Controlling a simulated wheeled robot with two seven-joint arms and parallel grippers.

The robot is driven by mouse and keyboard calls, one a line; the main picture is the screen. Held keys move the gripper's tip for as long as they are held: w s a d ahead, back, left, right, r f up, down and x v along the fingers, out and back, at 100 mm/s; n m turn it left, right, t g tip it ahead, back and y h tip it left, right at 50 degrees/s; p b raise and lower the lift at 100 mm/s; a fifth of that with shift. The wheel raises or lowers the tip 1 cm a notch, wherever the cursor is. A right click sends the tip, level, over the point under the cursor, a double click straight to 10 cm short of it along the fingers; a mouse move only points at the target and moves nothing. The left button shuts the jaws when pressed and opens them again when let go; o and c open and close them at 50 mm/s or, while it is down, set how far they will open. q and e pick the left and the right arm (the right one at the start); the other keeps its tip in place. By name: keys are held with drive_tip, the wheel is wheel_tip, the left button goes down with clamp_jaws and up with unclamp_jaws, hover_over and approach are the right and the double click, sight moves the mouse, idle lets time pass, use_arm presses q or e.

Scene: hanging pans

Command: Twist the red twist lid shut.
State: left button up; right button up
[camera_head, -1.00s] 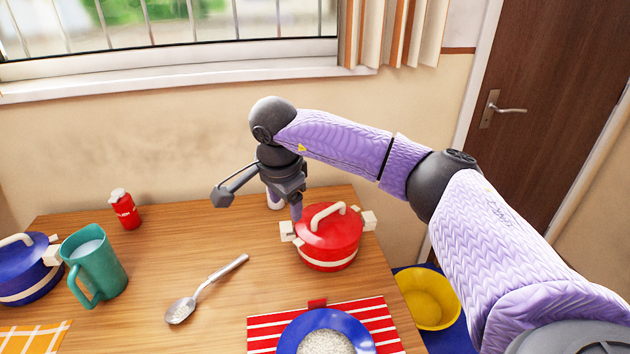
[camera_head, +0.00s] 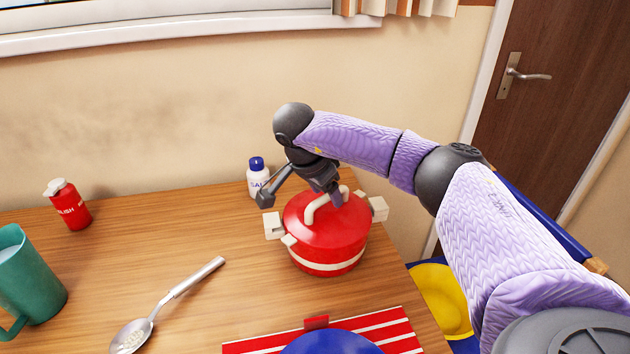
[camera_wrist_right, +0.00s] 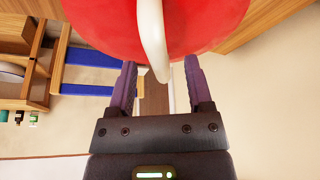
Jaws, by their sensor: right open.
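The red twist lid (camera_head: 315,232) sits on the red pot with a white band (camera_head: 327,267) at the right of the table. A cream arched handle (camera_head: 312,211) stands on top of the lid, and white lugs (camera_head: 274,226) stick out at the sides. My right gripper (camera_head: 335,199) is just over the lid's far side, close to the handle. In the right wrist view its fingers (camera_wrist_right: 158,75) are apart, with the end of the cream handle (camera_wrist_right: 152,40) near the space between them. I cannot tell whether they touch it. My left gripper is not in view.
A white bottle with a blue cap (camera_head: 257,178) stands close behind the pot. A spoon (camera_head: 165,305), a green jug (camera_head: 28,280) and a red bottle (camera_head: 68,205) are to the left. A striped red mat (camera_head: 385,333) with a blue plate (camera_head: 333,343) lies in front.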

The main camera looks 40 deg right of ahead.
drive_tip(key=shift+x, duration=1.1)
drive_tip(key=shift+c, duration=1)
clamp_jaws()
drive_tip(key=shift+a, duration=0.1)
drive_tip(key=shift+r, duration=0.1)
